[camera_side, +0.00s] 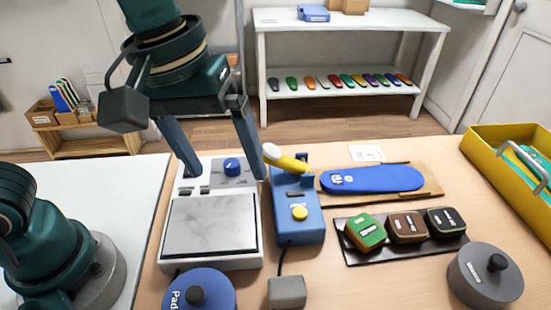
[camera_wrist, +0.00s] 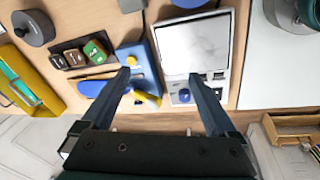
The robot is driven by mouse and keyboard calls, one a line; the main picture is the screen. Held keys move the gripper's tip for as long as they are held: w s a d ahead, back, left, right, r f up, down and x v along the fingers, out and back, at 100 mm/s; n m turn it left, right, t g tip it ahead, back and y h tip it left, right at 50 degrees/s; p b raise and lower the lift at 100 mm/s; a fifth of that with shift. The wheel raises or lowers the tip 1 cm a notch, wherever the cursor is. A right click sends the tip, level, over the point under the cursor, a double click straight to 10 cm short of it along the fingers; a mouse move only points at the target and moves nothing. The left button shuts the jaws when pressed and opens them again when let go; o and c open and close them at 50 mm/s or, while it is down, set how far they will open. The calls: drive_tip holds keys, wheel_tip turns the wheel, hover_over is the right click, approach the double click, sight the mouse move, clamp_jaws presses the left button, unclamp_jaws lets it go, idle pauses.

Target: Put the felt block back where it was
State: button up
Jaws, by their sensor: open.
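Three rounded blocks sit in a row on a dark tray (camera_side: 352,255): a green one (camera_side: 365,231), a brown one (camera_side: 407,227) and a dark green-black one (camera_side: 441,221). Their labels are too small to read, so I cannot tell which is the felt block. In the wrist view the green (camera_wrist: 95,50), brown (camera_wrist: 75,57) and dark (camera_wrist: 57,62) blocks show at the upper left. My gripper (camera_side: 226,176) is open and empty, its fingers apart above the control end of the white plate device (camera_side: 212,225), well left of the blocks. It also shows in the wrist view (camera_wrist: 160,73).
A blue unit (camera_side: 300,235) with a yellow-handled tool (camera_side: 287,161) stands between gripper and tray. A blue insole (camera_side: 372,180) lies on a wooden board behind the tray. A grey round pot (camera_side: 485,278), blue round pot (camera_side: 198,290) and yellow crate (camera_side: 502,185) stand around.

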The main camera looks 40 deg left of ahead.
drive_tip(key=s+a+f+m+t, duration=0.1)
drive_tip(key=s+a+m, duration=0.1)
drive_tip(key=a, duration=0.3)
drive_tip(key=s+a+f+m+t+y, duration=0.1)
drive_tip(key=s+a+m+t, duration=0.1)
drive_tip(key=a, duration=0.3)
drive_tip(key=shift+s+a+m, duration=0.4)
drive_tip(key=shift+s+m, duration=0.2)
idle(0.3)
